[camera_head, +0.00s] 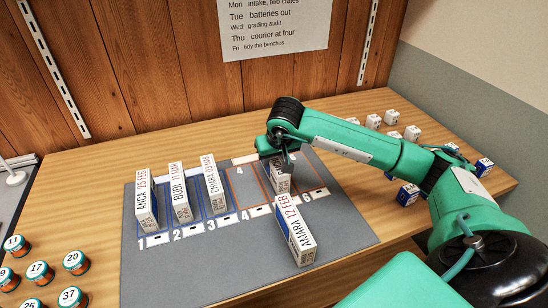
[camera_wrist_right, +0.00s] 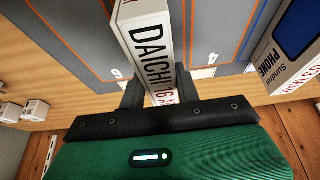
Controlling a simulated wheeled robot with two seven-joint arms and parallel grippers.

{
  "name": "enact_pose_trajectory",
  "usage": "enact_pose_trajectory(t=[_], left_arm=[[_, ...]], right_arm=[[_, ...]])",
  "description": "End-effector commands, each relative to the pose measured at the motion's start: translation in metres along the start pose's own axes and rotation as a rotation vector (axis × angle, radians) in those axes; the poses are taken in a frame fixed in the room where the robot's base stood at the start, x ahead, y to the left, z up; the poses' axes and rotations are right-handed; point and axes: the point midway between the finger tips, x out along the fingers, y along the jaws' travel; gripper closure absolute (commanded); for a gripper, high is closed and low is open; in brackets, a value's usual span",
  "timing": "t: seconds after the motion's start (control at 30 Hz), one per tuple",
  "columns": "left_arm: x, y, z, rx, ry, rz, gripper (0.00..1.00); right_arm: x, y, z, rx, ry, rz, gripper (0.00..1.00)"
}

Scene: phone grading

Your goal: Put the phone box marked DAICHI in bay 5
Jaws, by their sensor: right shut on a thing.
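The white phone box marked DAICHI (camera_wrist_right: 150,45) is between the fingers of my right gripper (camera_wrist_right: 158,92); the name reads clearly in the right wrist view. In the head view my right gripper (camera_head: 277,152) is shut on this box (camera_head: 279,180), which is upright over the orange-outlined bays, between the labels 4 and 6. The label 5 is hidden. I cannot tell whether the box touches the grey mat (camera_head: 200,275). My left gripper is not in view.
Boxes ANCA (camera_head: 146,205), BUDI (camera_head: 180,193) and CHIARA (camera_head: 215,186) stand in blue bays 1, 2 and 3. Box AMARA (camera_head: 296,235) is on the mat in front of the orange bays. Numbered jars (camera_head: 75,262) are at left; small boxes (camera_head: 407,193) are at right.

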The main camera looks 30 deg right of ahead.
Motion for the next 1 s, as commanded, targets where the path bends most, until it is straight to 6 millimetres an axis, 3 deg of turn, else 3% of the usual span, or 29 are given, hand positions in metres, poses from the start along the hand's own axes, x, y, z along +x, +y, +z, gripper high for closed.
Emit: enact_pose_trajectory(t=[0.27, 0.3, 0.4, 0.77, 1.0], left_arm=[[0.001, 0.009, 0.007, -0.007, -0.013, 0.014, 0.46], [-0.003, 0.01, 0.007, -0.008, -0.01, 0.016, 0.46], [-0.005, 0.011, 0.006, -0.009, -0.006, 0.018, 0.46], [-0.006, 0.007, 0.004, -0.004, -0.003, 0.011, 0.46], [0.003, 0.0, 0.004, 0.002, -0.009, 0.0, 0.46]], right_arm=[[0.002, 0.0, 0.001, 0.0, 0.001, -0.001, 0.98], [0.002, 0.0, 0.001, 0.0, 0.0, 0.0, 0.6], [0.002, 0.0, 0.001, 0.0, 0.0, 0.0, 0.46], [-0.002, 0.0, -0.001, 0.0, 0.0, 0.0, 0.46], [-0.045, 0.0, -0.002, -0.001, 0.005, -0.001, 0.46]])
